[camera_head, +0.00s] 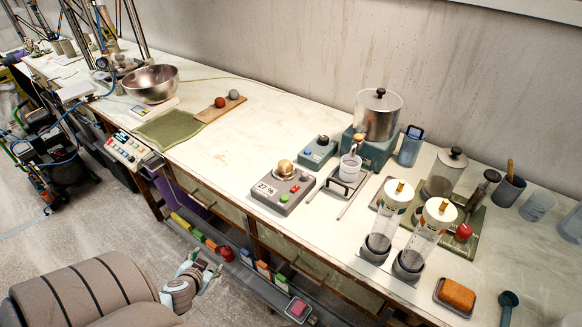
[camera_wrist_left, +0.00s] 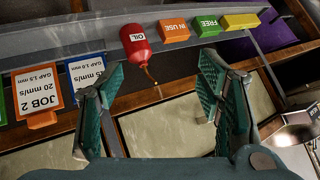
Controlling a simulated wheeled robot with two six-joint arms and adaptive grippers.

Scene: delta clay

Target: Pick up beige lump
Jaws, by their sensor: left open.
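The beige lump (camera_head: 285,167) is a rounded ball sitting on top of a grey device with a display reading 27.16 (camera_head: 283,190), near the front edge of the white bench. My left gripper (camera_head: 206,264) is low in front of the bench, to the left of the lump and well apart from it. In the left wrist view the left gripper (camera_wrist_left: 165,85) shows its two green ribbed fingers spread apart with nothing between them. The lump does not show in that view. My right gripper is not in view.
A rail along the bench front holds a red oil bottle (camera_wrist_left: 135,45) and coloured tags (camera_wrist_left: 174,30). A blue button box (camera_head: 318,152), a white cup (camera_head: 350,167) and clear cylinders (camera_head: 392,208) stand right of the lump. The bench (camera_head: 235,150) left of it is clear.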

